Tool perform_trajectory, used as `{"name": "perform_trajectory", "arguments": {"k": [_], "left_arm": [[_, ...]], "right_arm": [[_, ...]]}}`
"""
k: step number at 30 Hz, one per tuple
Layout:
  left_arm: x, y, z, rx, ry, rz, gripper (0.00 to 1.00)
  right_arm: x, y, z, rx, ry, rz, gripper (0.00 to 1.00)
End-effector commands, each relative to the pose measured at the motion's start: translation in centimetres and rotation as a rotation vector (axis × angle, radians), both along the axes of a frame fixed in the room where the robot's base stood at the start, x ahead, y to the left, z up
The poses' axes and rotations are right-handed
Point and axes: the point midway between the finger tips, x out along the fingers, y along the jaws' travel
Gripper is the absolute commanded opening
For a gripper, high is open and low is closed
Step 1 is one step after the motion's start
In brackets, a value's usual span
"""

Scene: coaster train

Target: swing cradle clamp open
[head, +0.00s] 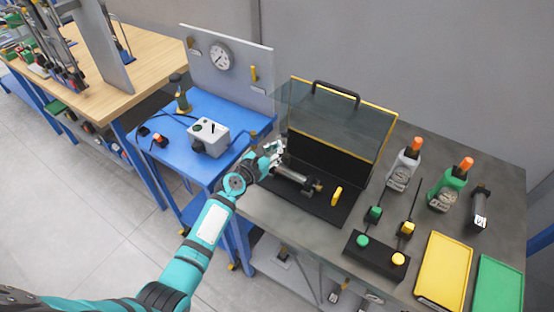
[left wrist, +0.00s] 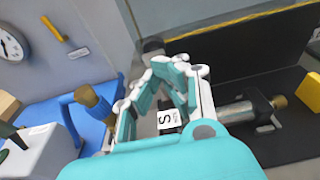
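A metal cylinder (head: 292,175) lies in the black base of a bench fixture in the head view. Its silver body (left wrist: 236,113) also shows in the left wrist view, with a white label marked S (left wrist: 166,121) toward its left end. A brass-coloured knob (left wrist: 280,101) sits at its right end. A yellow handle (head: 336,196) stands on the base to the right; I cannot tell whether it is the clamp. My left gripper (head: 273,152) is over the cylinder's left end. Its fingers (left wrist: 168,68) converge, but any contact is hidden. My right gripper is not in view.
A clear, yellow-edged cover (head: 335,118) stands raised behind the base. A black button box (head: 376,255), bottles, a yellow tray (head: 444,270) and a green tray (head: 499,288) occupy the right of the grey bench. A blue table (head: 225,115) with a grey box adjoins at left.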

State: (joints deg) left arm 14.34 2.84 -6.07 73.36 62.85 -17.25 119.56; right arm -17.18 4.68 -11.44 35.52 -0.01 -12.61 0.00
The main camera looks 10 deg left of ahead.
Motion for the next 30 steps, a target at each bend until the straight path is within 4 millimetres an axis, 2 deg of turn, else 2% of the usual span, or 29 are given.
{"name": "perform_trajectory", "arguments": {"k": [21,30], "left_arm": [[2.9,-1.0,-0.1,0.0,0.0,0.0,0.0],[3.3,-1.2,0.0,0.001,0.0,0.0,0.0]], "right_arm": [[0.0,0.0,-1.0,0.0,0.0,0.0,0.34],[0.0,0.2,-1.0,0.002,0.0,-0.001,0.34]]}}
